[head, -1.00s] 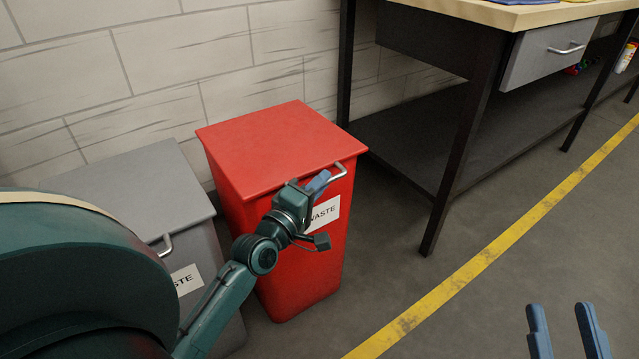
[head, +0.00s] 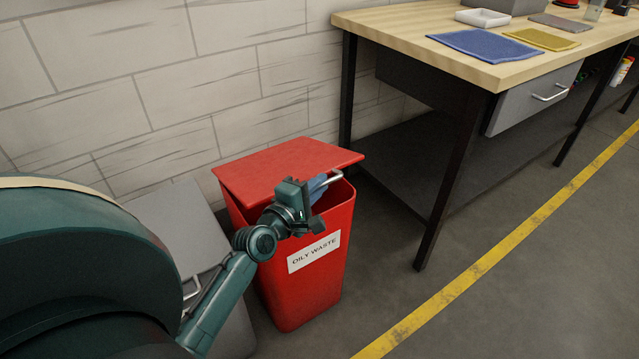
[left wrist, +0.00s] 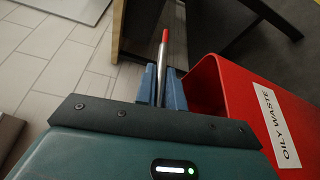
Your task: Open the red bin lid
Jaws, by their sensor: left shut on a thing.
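The red bin (head: 330,250) with an "OILY WASTE" label stands by the wall. Its red lid (head: 285,165) is partly raised at the front, and a dark gap shows between lid and rim on the right. My left gripper (head: 320,185) is shut on the lid's metal handle (head: 335,177). In the left wrist view, the blue fingers (left wrist: 160,84) are on either side of the handle (left wrist: 161,72), and the open red bin (left wrist: 212,88) is on the right. My right gripper is out of view.
A grey bin (head: 180,225) stands left of the red one, partly hidden by my left arm; its top looks tilted. A workbench (head: 485,72) with cloths and a tray stands at the right. Floor beside the yellow line (head: 470,275) is clear.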

